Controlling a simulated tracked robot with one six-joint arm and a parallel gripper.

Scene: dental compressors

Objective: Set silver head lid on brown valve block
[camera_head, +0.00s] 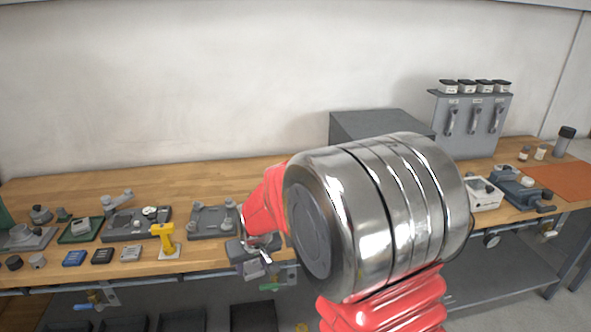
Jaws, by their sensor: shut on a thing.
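My gripper (262,246) is small in view at the front edge of the bench, left of centre, below a red part of my arm. It is shut on a small silver-grey piece, apparently the silver head lid; its outline is too small and covered to make out. A dark grey block-like fixture (240,252) is right beside and under the gripper; I cannot tell whether they touch. I cannot pick out the brown valve block with certainty; my large silver and red arm links cover the middle of the bench.
A grey fixture plate (212,222) lies left of the gripper. A yellow tool (166,238) stands on a white base farther left. Several small blocks and trays fill the left bench. A grey cabinet (470,122) with handles stands at the back right; an orange mat (560,180) lies far right.

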